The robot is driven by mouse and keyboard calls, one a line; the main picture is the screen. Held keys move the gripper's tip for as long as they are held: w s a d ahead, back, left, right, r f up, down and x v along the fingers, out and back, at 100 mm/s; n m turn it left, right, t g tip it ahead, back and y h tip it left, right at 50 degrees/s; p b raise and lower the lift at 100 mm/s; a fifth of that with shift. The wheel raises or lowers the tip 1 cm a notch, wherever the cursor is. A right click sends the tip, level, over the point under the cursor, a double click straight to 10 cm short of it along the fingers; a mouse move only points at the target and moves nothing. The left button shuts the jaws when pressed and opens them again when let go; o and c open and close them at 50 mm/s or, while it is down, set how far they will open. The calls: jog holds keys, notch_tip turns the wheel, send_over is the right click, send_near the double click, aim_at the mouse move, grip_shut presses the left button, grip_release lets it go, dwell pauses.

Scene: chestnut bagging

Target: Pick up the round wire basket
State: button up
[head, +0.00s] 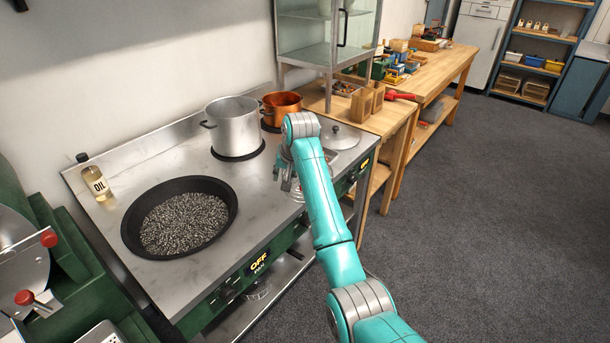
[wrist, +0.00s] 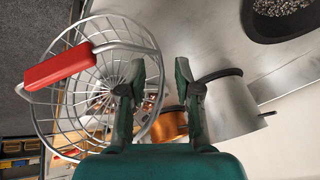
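The round wire basket (wrist: 98,28) is close up on the left in the wrist view. It has a thick wire rim, a thin wire mesh and a red grip (wrist: 58,67) on its handle. My gripper (wrist: 160,72) is open, with its two fingers apart. The left finger overlaps the basket's right side in the picture; I cannot tell whether it touches. In the head view my gripper (head: 288,180) is low over the stove's front right, and my arm hides most of the basket there.
The stove (head: 180,172) carries a wide black pan (head: 228,222) of dark pellets, a steel pot (head: 236,127), a copper pot (head: 282,106), an oil bottle (head: 97,182) and a lid (head: 340,136). A wooden table (head: 392,118) and glass-sided cabinet (head: 305,55) stand beyond. Open floor lies right.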

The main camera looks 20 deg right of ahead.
grip_shut()
dwell(0.3)
